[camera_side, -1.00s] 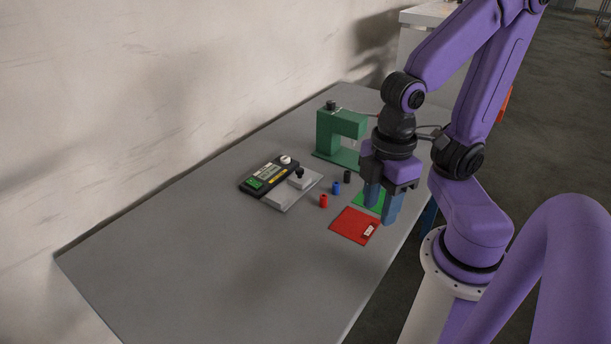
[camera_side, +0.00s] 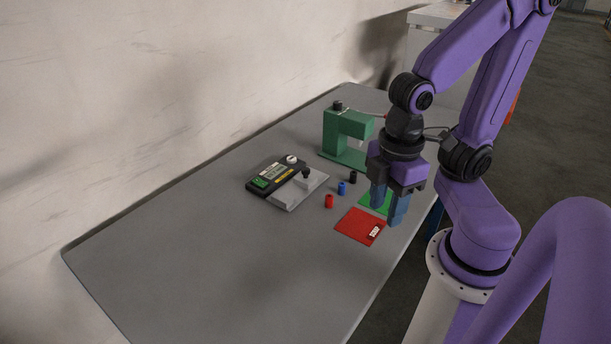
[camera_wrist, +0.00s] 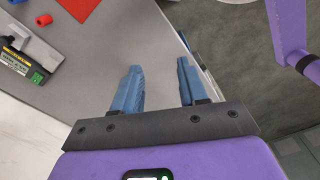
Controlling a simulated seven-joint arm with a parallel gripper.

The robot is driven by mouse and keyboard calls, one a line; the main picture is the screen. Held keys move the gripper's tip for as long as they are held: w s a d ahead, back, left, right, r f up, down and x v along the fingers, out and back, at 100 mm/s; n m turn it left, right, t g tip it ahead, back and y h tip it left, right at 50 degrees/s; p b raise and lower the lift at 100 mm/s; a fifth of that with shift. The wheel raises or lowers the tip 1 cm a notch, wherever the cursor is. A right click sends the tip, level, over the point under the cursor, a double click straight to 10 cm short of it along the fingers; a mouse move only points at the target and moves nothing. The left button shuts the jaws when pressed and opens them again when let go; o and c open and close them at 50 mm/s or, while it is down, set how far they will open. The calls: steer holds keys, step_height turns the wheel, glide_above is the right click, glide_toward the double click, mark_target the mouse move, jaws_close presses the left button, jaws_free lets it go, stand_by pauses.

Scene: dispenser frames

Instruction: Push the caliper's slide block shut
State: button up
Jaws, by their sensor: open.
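The caliper (camera_side: 272,177) lies on the grey table, a dark body with a green display on a flat grey plate. A small grey block with a black knob (camera_side: 306,174), apparently the slide block, sits on the plate's right part. Its exact gap is too small to tell. My gripper (camera_side: 388,210) is open and empty, with blue fingers above the table right of the caliper, by the red and green squares. In the wrist view, my gripper (camera_wrist: 160,78) shows its fingers apart, and the caliper (camera_wrist: 22,62) is partly cut off at the left edge.
A green C-shaped stand (camera_side: 346,138) is behind the caliper. Red (camera_side: 329,201), blue (camera_side: 342,188) and black (camera_side: 353,177) small cylinders stand between caliper and gripper. A red square (camera_side: 358,226) with a white tag and a green square (camera_side: 374,200) lie nearby. The left front table is clear.

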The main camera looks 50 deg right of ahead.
steer(key=shift+o, duration=1.1)
steer(key=w+a+r+m, duration=0.1)
steer(key=w+m, duration=0.3)
steer(key=w, duration=0.5)
steer(key=m, duration=1.2)
glide_above(306, 169)
step_height(306, 169, down, 4)
step_height(306, 169, down, 17)
steer(key=shift+f, duration=0.2)
